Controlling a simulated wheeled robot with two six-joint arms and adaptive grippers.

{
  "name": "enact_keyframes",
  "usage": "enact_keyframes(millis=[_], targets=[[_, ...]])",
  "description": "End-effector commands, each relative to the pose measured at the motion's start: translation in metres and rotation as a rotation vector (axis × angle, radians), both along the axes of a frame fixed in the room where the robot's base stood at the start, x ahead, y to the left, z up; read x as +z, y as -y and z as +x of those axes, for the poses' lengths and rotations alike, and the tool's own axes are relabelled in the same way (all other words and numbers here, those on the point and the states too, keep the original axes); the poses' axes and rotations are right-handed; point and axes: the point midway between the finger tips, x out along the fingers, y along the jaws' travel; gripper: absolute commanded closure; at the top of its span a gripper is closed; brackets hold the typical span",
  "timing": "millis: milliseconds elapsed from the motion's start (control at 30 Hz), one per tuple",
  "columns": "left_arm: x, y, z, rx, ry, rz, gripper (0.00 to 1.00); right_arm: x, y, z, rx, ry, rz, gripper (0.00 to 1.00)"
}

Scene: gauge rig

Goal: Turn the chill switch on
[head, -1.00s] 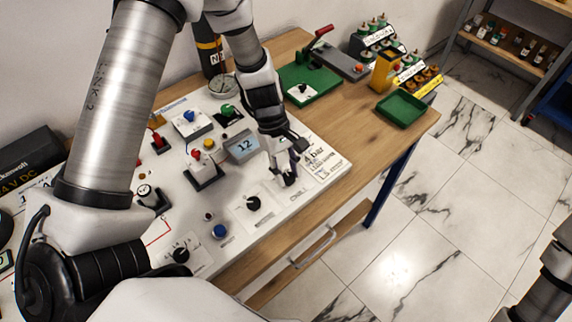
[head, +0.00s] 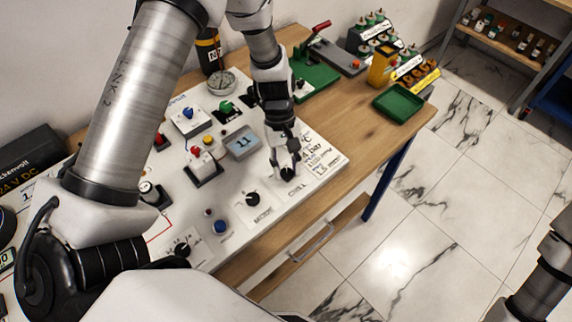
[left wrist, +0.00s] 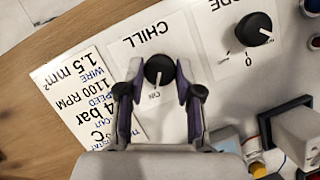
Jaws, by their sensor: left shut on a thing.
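The chill switch is a black rotary knob (left wrist: 159,69) on a white plate marked CHILL, seen upside down in the left wrist view. Its white pointer line faces down in that view, towards a small mark that seems to read ON. My left gripper (left wrist: 159,80) has a finger on each side of the knob and is shut on it. In the head view the left gripper (head: 287,168) is low over the panel's right part, and the knob (head: 288,174) is partly hidden by the fingers. My right gripper is out of view.
Another black knob (head: 252,199) sits to the left on the panel, with a blue button (head: 221,227) beyond it. A small display (head: 242,143) reads 11. A printed label (head: 322,158) lies right of the gripper. A green tray (head: 404,106) stands at the table's right end.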

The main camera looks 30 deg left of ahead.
Motion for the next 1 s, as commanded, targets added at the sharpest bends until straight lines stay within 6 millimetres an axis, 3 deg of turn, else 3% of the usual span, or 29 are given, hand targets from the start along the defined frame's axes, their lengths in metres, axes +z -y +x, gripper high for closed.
enact_keyframes(millis=[100,133,167,200,567,1000], targets=[[-0.001,0.000,-0.001,-0.001,-0.002,0.001,1.00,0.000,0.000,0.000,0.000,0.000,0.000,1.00],[-0.001,0.000,-0.001,-0.001,-0.002,0.001,0.55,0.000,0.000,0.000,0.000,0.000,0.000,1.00],[-0.001,0.000,-0.001,-0.001,-0.002,0.001,0.44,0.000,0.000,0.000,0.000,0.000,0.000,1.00],[-0.001,0.000,-0.001,0.000,-0.001,0.000,0.40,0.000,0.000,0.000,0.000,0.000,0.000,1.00],[0.006,-0.002,0.002,0.002,0.001,-0.001,0.40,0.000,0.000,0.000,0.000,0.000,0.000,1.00],[0.096,-0.028,0.029,0.000,0.002,-0.001,0.40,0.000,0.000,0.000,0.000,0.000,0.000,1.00]])
